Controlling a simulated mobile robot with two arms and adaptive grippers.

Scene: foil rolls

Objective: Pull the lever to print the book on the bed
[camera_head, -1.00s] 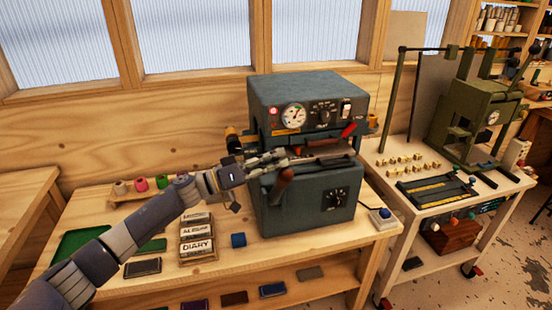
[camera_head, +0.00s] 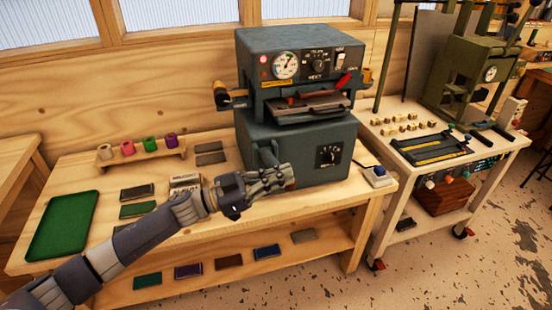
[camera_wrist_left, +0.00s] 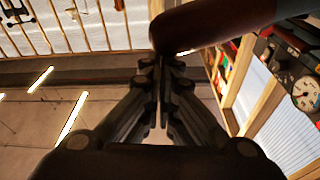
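The grey-blue press (camera_head: 297,60) stands on the wooden bench. Its bed (camera_head: 315,107) juts out of the front slot; a flat brownish piece seems to lie on it, but I cannot tell clearly that it is a book. The lever's reddish-brown handle (camera_head: 289,172) is low at the press's front, mostly behind my left gripper (camera_head: 274,179). In the left wrist view the handle (camera_wrist_left: 215,22) crosses just beyond my fingertips (camera_wrist_left: 163,62). The fingers are together, at or against the handle, not around it. Contact is not certain. My right gripper is out of view.
A green tray (camera_head: 62,225), small dark books (camera_head: 137,192) and a rack of coloured rolls (camera_head: 140,153) are on the bench at left. A green press (camera_head: 470,75) stands on a cart at right.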

